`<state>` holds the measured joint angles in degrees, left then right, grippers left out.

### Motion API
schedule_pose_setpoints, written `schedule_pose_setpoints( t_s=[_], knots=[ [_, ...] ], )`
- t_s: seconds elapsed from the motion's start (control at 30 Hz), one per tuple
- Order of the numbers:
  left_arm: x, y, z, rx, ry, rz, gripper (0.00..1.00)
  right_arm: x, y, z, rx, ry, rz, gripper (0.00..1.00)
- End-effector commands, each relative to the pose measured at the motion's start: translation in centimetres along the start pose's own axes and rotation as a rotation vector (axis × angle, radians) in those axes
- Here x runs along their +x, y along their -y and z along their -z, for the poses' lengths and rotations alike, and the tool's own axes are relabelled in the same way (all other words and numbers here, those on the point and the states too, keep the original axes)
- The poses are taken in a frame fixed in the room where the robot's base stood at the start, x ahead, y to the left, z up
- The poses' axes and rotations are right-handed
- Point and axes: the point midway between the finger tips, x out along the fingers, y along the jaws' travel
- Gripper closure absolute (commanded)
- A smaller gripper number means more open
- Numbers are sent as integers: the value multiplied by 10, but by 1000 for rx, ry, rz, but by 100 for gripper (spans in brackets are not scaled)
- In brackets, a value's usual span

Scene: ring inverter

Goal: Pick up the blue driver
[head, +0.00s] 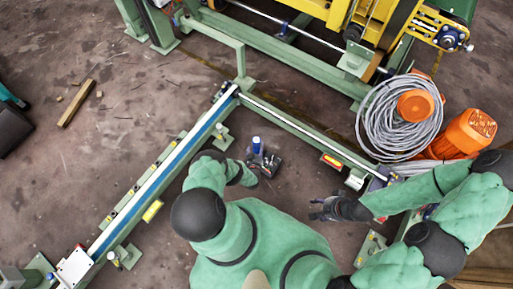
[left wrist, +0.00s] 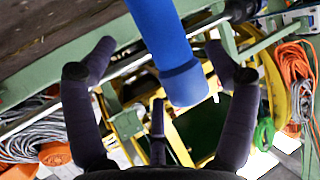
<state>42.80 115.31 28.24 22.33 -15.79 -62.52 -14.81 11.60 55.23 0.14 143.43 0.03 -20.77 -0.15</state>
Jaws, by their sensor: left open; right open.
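The blue driver (head: 256,143) is upright beside my left gripper in the head view; only its blue and pale upper part shows clearly. In the left wrist view the blue driver (left wrist: 170,50) comes in from the top and ends between the spread fingers. My left gripper (head: 268,161) is open with the driver at its fingers; no finger visibly closes on it, and I cannot tell whether any touches. My right gripper (head: 322,209) is open and empty, to the right of the driver and apart from it. What the driver stands on is hidden.
A green rail frame (head: 300,128) runs behind and right of the driver, and a blue-striped rail (head: 165,172) lies left. A grey cable coil (head: 399,118) and orange reels (head: 470,132) stand right. A wooden piece (head: 77,103) lies on the open floor at left.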

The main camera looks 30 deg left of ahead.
Motion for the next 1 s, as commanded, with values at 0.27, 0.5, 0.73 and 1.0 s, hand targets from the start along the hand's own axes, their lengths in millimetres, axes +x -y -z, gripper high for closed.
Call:
schedule_pose_setpoints(
  t_s=[0.27, 0.5, 0.73, 1.0],
  knots=[
    [35, 2, -8, 0, -2, 1, 15, 24, -8, 1, 0, 0, 0, 44],
    [50, 2, -6, -1, 0, 0, 15, 29, -10, 1, 0, 0, 0, 44],
    [49, 2, -5, -1, 0, 1, 26, 28, -10, 1, 0, 0, 0, 44],
    [49, 2, -6, -1, 1, 1, 81, 28, -10, 1, 0, 0, 0, 44]
  ],
)
